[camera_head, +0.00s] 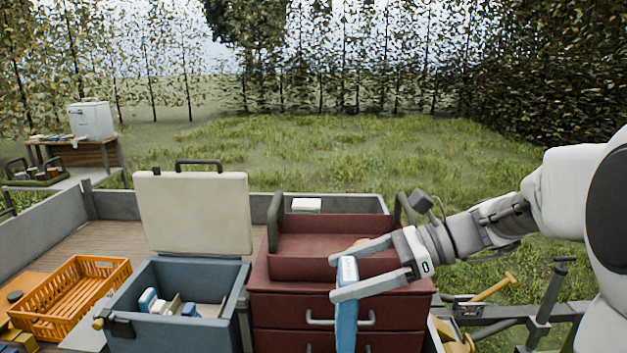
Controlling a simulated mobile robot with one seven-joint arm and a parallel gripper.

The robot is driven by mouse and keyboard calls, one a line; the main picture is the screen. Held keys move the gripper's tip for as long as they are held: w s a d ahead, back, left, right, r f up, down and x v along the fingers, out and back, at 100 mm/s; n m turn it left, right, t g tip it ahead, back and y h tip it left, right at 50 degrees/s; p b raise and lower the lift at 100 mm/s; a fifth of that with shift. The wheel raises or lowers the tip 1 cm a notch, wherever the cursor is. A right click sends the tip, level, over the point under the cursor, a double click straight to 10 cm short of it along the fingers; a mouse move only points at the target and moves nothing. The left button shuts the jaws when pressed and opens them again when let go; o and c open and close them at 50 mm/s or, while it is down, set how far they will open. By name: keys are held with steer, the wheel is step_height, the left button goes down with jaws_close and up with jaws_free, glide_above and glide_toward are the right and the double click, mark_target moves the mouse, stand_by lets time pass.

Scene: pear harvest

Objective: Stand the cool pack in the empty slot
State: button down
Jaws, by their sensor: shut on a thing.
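My gripper (348,268) comes in from the right and is shut on the cool pack (347,318), a blue slab with a pale top end. The pack hangs upright between the fingers, in front of the red drawer chest. Its lower end runs out of the picture. The blue cool box (174,325) stands to the left with its cream lid (196,213) raised. Inside it are blue-and-white packs (150,301) and a pale divider. I cannot make out the empty slot clearly. The held pack is apart from the box, to its right.
The red chest (275,314) with a red tray (290,268) on top stands right beside the box. An orange crate (112,263) is to the left. Tools, including a yellow handle (494,287), lie at the right. Open space lies above the box.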

steer(key=w+d+f+m+t+h, duration=0.2)
steer(key=d+f+m+t, duration=0.1)
steer(key=f, duration=0.5)
steer(key=w+d+f+m+t+h, duration=0.2)
steer(key=w+d+f+m+t, duration=0.1)
steer(key=f, duration=0.6)
steer(key=w+d+f+m+t+h, duration=0.2)
steer(key=f+m+t, duration=0.3)
steer(key=f, duration=0.3)
steer(key=shift+w+d+f+m+h, duration=0.4)
steer(key=shift+w, duration=0.05)
steer(key=shift+s, duration=0.1)
